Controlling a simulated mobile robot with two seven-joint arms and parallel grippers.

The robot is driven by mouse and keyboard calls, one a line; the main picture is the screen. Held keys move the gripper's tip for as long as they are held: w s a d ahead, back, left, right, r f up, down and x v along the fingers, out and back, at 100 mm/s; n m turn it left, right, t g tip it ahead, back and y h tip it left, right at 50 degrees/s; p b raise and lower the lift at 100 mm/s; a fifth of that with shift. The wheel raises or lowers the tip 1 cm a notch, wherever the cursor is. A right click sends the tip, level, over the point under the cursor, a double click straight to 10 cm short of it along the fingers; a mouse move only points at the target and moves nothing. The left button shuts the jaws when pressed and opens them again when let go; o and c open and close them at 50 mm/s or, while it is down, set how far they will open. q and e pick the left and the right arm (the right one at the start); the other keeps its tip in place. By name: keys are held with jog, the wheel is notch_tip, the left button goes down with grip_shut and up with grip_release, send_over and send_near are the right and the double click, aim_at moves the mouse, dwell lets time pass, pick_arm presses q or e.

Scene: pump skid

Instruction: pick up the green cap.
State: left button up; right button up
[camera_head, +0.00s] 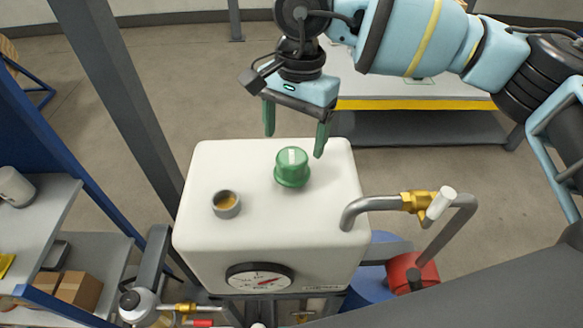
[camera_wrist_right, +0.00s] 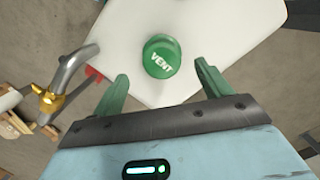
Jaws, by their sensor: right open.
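The green cap (camera_head: 292,167) sits on the top of a white tank (camera_head: 258,208), right of its middle. My right gripper (camera_head: 296,142) is open and empty, above and behind the cap in the head view. Its two green fingers are apart, and neither appears to touch the cap. In the right wrist view the fingertips (camera_wrist_right: 161,72) point towards the cap from below, one to each side. My left gripper is not in view.
An open metal port (camera_head: 226,204) stands left of the cap. A pipe with a brass valve (camera_head: 416,202) leaves the tank's right side. A gauge (camera_head: 260,277) is on the front. Shelves (camera_head: 36,215) stand at the left, and a yellow-edged table (camera_head: 430,104) is behind.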

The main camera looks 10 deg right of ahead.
aim_at(292, 156)
jog(key=shift+f, duration=1)
notch_tip(292, 156, down, 3)
jog(key=shift+a+f+p, duration=0.1)
jog(key=shift+f+p, duration=0.05)
jog(key=shift+p, duration=0.35)
jog(key=shift+f, duration=0.6)
jog(key=c, duration=1.2)
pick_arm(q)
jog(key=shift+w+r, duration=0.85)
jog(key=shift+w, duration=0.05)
pick_arm(e)
jog(key=shift+r, duration=0.1)
